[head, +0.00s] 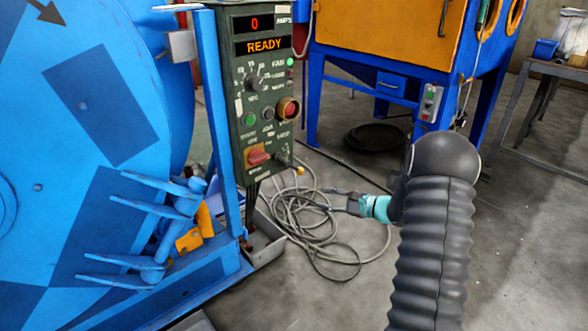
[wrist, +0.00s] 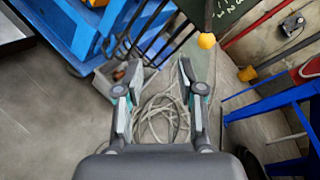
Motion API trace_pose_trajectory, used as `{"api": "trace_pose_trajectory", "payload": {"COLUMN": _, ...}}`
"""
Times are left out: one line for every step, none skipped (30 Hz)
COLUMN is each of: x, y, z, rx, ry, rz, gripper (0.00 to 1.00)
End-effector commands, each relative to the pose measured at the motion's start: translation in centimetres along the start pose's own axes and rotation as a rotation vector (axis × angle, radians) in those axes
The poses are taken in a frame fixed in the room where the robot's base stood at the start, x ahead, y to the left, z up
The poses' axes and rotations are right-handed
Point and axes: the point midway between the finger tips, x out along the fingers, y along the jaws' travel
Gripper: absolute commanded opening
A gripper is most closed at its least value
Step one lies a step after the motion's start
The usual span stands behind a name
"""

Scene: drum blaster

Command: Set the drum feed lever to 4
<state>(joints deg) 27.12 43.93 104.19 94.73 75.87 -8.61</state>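A dark green control panel (head: 262,95) stands beside the blue drum (head: 90,130) in the head view. Its display reads 0 and READY. A short dark lever with a yellow knob (head: 299,171) sticks out at the panel's lower right; I take it for the drum feed lever. Its scale and setting are too small to read. In the wrist view the yellow knob (wrist: 206,41) is at the top, under the panel's edge. My gripper (head: 341,201) is right of and below the knob, apart from it. In the wrist view my gripper (wrist: 160,66) is open and empty.
The panel also carries a red switch handle (head: 257,157), a red button (head: 288,108) and a black dial (head: 254,83). Coiled cables (head: 310,225) lie on the floor below. A blue and orange cabinet (head: 385,45) stands behind. The floor at right is mostly clear.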

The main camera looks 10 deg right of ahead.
Motion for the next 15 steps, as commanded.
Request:
{"api": "trace_pose_trajectory", "payload": {"x": 0.0, "y": -1.9, "z": 0.4, "rx": -0.013, "ry": -0.012, "rz": -0.055, "gripper": 0.38}}
{"api": "trace_pose_trajectory", "payload": {"x": -0.1, "y": -2.8, "z": 0.6, "rx": -0.018, "ry": -0.018, "rz": -0.085, "gripper": 0.38}}
{"api": "trace_pose_trajectory", "payload": {"x": -0.1, "y": -3.7, "z": 0.8, "rx": -0.024, "ry": -0.026, "rz": -0.118, "gripper": 0.38}}
{"api": "trace_pose_trajectory", "payload": {"x": -0.2, "y": -4.3, "z": 0.9, "rx": -0.026, "ry": -0.031, "rz": -0.138, "gripper": 0.38}}
{"api": "trace_pose_trajectory", "payload": {"x": -0.2, "y": -4.7, "z": 1.0, "rx": -0.027, "ry": -0.036, "rz": -0.154, "gripper": 0.38}}
{"api": "trace_pose_trajectory", "payload": {"x": -0.3, "y": -5.0, "z": 1.1, "rx": -0.028, "ry": -0.042, "rz": -0.173, "gripper": 0.38}}
{"api": "trace_pose_trajectory", "payload": {"x": -0.3, "y": -5.2, "z": 1.2, "rx": -0.03, "ry": -0.047, "rz": -0.182, "gripper": 0.38}}
{"api": "trace_pose_trajectory", "payload": {"x": -0.3, "y": -5.4, "z": 1.4, "rx": -0.034, "ry": -0.052, "rz": -0.189, "gripper": 0.38}}
{"api": "trace_pose_trajectory", "payload": {"x": -0.2, "y": -5.4, "z": 1.5, "rx": -0.041, "ry": -0.058, "rz": -0.188, "gripper": 0.38}}
{"api": "trace_pose_trajectory", "payload": {"x": 0.0, "y": -5.4, "z": 1.6, "rx": -0.044, "ry": -0.059, "rz": -0.187, "gripper": 0.38}}
{"api": "trace_pose_trajectory", "payload": {"x": 0.2, "y": -5.4, "z": 1.6, "rx": -0.046, "ry": -0.058, "rz": -0.187, "gripper": 0.38}}
{"api": "trace_pose_trajectory", "payload": {"x": 0.6, "y": -5.5, "z": 1.6, "rx": -0.046, "ry": -0.059, "rz": -0.186, "gripper": 0.38}}
{"api": "trace_pose_trajectory", "payload": {"x": 0.9, "y": -5.5, "z": 1.7, "rx": -0.046, "ry": -0.059, "rz": -0.185, "gripper": 0.38}}
{"api": "trace_pose_trajectory", "payload": {"x": 1.3, "y": -5.6, "z": 1.7, "rx": -0.046, "ry": -0.059, "rz": -0.185, "gripper": 0.38}}
{"api": "trace_pose_trajectory", "payload": {"x": 1.9, "y": -5.7, "z": 1.8, "rx": -0.046, "ry": -0.059, "rz": -0.184, "gripper": 0.38}}
